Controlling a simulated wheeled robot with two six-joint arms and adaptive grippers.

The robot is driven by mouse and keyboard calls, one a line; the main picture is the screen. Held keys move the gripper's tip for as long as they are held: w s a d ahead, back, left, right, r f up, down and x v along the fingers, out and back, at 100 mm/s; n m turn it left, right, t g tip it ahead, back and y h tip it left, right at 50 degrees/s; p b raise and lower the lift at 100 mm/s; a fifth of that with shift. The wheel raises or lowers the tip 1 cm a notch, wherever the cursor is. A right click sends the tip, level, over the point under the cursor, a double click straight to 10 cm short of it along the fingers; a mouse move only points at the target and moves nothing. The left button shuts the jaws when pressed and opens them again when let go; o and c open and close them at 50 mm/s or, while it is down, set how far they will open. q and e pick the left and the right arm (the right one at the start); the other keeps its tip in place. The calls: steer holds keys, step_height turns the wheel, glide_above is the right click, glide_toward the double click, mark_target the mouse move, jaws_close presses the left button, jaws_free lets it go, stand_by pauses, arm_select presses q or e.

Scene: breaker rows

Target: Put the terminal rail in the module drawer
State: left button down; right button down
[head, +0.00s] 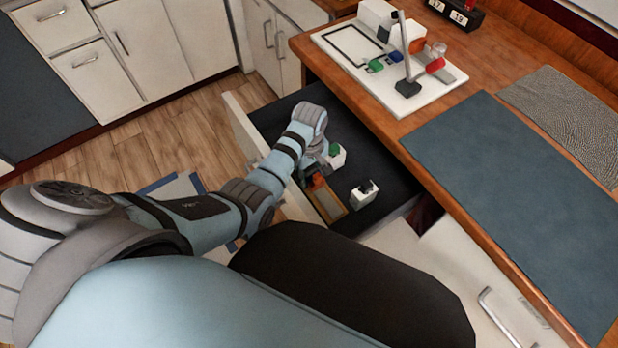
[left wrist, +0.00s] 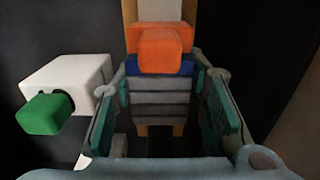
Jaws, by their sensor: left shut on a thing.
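The terminal rail (head: 331,207) is a long tan-edged strip that lies in or just over the open module drawer (head: 377,165), which has a dark floor. In the left wrist view it carries grey ridged blocks (left wrist: 158,100), a blue block and an orange block (left wrist: 160,48). My left gripper (head: 311,178) reaches down into the drawer. Its teal-padded fingers (left wrist: 158,108) are shut on the rail's grey blocks, one finger on each side. Whether the rail touches the drawer floor I cannot tell. My right gripper is not in view.
In the drawer, a white module with a green part (head: 336,156) sits close to the gripper, and a white notched module (head: 364,194) stands to the right. On the counter are a white board (head: 345,72) with several modules and a blue-grey mat (head: 510,190).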

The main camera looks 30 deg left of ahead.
mark_target(309, 169)
arm_select(q)
steer(key=shift+w+f, duration=0.1)
steer(key=shift+f, duration=0.65)
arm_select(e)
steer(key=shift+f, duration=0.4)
arm_select(q)
steer(key=shift+f, duration=0.15)
steer(key=c, duration=1)
jaws_free()
step_height(309, 169, up, 12)
steer(key=p, duration=0.4)
steer(key=shift+r+p, duration=0.2)
steer(key=shift+p, duration=0.2)
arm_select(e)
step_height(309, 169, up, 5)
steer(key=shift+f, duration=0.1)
